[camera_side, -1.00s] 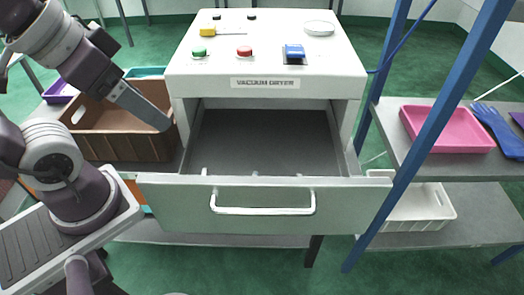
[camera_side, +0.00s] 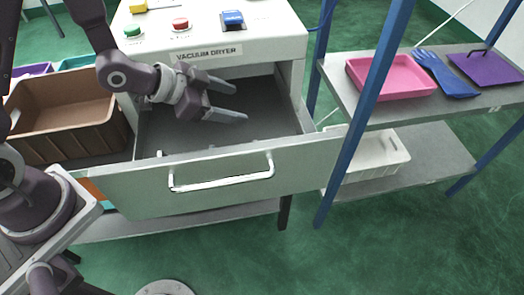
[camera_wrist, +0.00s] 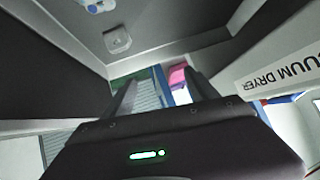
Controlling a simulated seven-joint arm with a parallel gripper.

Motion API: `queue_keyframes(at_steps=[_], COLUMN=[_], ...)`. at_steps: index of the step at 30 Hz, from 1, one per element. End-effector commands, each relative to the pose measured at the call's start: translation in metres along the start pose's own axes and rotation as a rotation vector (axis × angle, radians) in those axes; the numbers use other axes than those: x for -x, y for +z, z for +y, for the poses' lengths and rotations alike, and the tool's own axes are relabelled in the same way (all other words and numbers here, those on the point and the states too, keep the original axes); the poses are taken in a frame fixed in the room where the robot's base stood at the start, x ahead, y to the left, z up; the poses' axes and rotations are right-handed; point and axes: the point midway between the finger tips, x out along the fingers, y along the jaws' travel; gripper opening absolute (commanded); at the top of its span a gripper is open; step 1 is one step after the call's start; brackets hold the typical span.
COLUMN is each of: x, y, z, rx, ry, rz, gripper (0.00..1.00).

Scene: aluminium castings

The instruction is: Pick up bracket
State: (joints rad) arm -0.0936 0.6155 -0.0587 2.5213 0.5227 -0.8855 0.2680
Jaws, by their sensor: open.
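My gripper (camera_side: 240,102) is open and empty over the open drawer of the vacuum dryer, with its fingers pointing right in the side view. Its two fingers also show in the wrist view (camera_wrist: 162,92), apart with nothing between them. The drawer (camera_side: 225,183) is pulled out, and its front panel hides most of its floor from the side camera. In the wrist view a small pale grey casting (camera_wrist: 117,40) lies on the dark drawer floor, and a white and blue part (camera_wrist: 97,4) is cut off at the top edge. I cannot tell which is the bracket.
The vacuum dryer (camera_side: 270,42) overhangs the back of the drawer. A brown crate (camera_side: 60,115) stands at the left. A blue post (camera_side: 365,110) rises at the right, before a shelf with a pink tray (camera_side: 390,78), blue gloves (camera_side: 445,75) and a white bin (camera_side: 375,155).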

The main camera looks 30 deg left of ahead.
Motion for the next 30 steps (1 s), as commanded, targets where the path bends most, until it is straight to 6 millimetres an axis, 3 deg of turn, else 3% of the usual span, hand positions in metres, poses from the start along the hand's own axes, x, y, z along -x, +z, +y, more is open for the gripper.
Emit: queue_keyframes(at_steps=[3, 7, 10, 22, 25, 30], x=[-0.022, -0.027, -0.03, -0.073, -0.09, -0.099], y=[0.012, 0.013, 0.015, 0.068, 0.058, 0.055], z=[0.032, 0.05, 0.055, 0.068, 0.069, 0.07], rx=[0.048, 0.105, 0.127, 0.129, 0.124, 0.127], ry=[0.098, 0.141, 0.149, 0.149, 0.147, 0.147], rz=[0.133, 0.245, 0.283, 0.288, 0.294, 0.291], gripper=[0.67, 0.67, 0.67, 0.67, 0.67, 0.67])
